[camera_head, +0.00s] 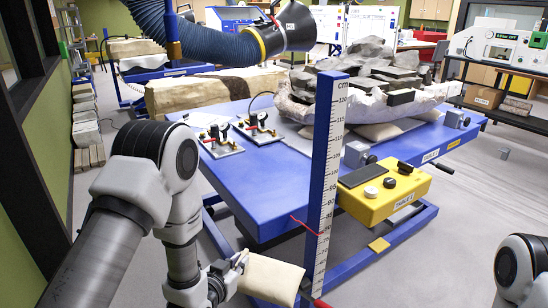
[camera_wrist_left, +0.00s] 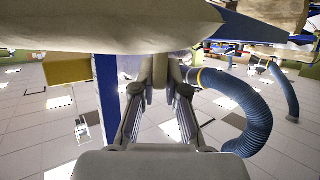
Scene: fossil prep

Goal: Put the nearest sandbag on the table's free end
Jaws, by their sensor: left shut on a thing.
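A cream sandbag (camera_head: 272,280) is held in my left gripper (camera_head: 236,272) at the bottom of the head view. The gripper is shut on the bag's left end. The bag hangs off the near side of the blue table (camera_head: 245,190), lower in the picture than its top. In the left wrist view the sandbag (camera_wrist_left: 110,25) fills the upper part, with the fingers (camera_wrist_left: 160,75) against it; the fingertips are partly hidden. The table's near left part has bare blue surface. My right gripper is out of view; only part of that arm shows at lower right.
A blue measuring post (camera_head: 327,170) stands close to the bag's right end; contact is unclear. Two small clamp-like devices (camera_head: 218,140) (camera_head: 259,126) sit on the table's left part. A fossil block (camera_head: 360,85) rests behind. A yellow control box (camera_head: 385,195) juts from the near side.

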